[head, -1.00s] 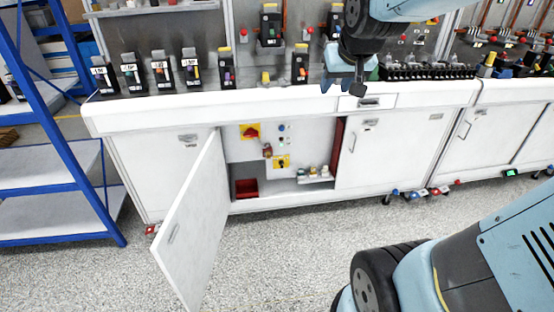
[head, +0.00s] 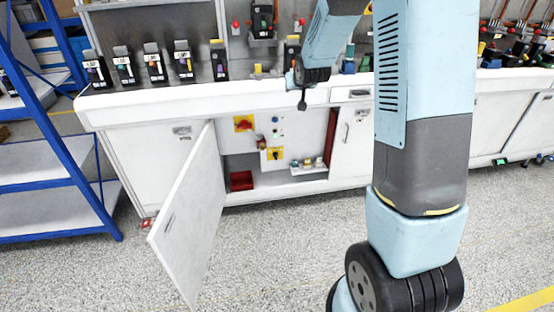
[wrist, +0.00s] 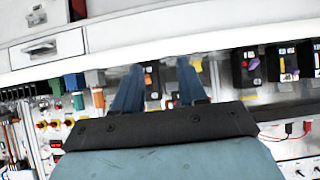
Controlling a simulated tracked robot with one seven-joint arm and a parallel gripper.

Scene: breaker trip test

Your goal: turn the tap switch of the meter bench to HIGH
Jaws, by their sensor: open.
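The meter bench (head: 200,103) is a long white bench with its lower cabinet open. Inside, a panel carries a yellow plate with a red rotary knob (head: 244,123) and, below it, a yellow plate with a dark rotary knob (head: 273,154). I cannot tell which one is the tap switch, and no marking or setting is readable. My gripper (head: 302,101) hangs at the bench's front edge, above and right of these knobs, touching neither. In the wrist view my gripper (wrist: 158,82) has its two fingers apart with nothing held. Neither knob plate shows in the wrist view.
The cabinet door (head: 192,215) stands open towards me on the left. A red bin (head: 241,180) sits on the cabinet floor. Breakers (head: 154,64) line the bench top. A blue shelf rack (head: 65,150) stands at left. The floor before the opening is clear.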

